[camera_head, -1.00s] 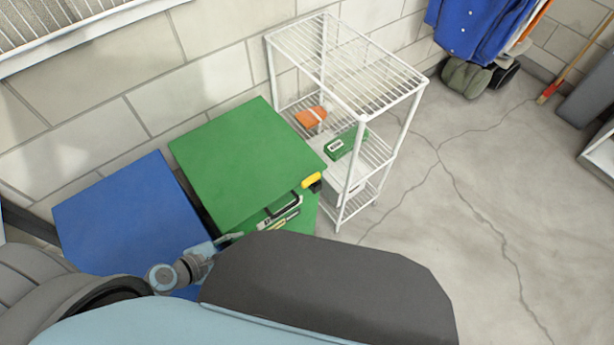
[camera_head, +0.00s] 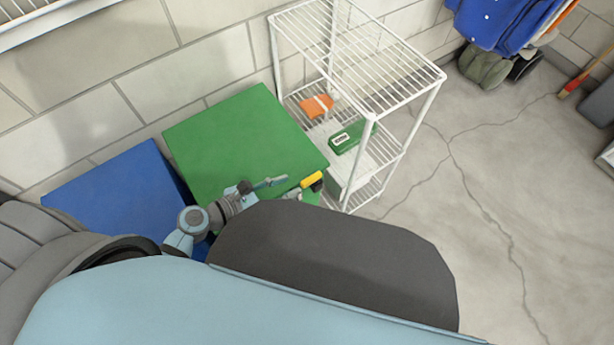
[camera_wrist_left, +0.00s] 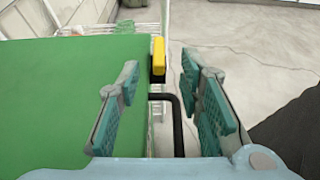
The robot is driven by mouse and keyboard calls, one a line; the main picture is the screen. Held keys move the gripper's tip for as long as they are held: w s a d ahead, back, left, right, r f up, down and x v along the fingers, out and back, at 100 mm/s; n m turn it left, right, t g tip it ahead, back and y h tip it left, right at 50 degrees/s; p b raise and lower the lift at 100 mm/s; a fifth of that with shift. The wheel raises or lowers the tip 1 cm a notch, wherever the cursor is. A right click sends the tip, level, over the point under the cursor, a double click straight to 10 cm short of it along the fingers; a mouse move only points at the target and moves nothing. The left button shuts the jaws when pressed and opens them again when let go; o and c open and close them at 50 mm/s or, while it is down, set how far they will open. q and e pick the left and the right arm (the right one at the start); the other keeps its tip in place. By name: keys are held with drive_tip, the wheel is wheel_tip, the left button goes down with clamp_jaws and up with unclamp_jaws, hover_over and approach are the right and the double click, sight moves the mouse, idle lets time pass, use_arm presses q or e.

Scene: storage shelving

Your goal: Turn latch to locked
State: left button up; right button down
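A yellow latch (camera_head: 312,180) with a dark base sits at the front right edge of the green cabinet (camera_head: 240,140). In the left wrist view the latch (camera_wrist_left: 158,55) lies ahead of my left gripper (camera_wrist_left: 152,88), between the lines of its two teal fingers and apart from them. A black bar handle (camera_wrist_left: 172,112) on the cabinet front shows between the fingers. My left gripper (camera_head: 268,184) is open and empty, and in the head view it appears over the cabinet's front edge, left of the latch. My right gripper is not in view.
A white wire shelf (camera_head: 372,116) stands right of the cabinet, holding an orange item (camera_head: 317,106) and a green box (camera_head: 346,138). A blue cabinet (camera_head: 120,195) stands at the left. My own dark and light blue body hides the lower foreground. Open floor lies right.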

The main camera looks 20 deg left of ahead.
sight(311, 179)
use_arm(q)
drive_tip(key=b+x, duration=0.1)
drive_tip(key=x, duration=0.7)
drive_tip(key=shift+a+f, duration=0.1)
drive_tip(key=shift+a, duration=0.05)
clamp_jaws()
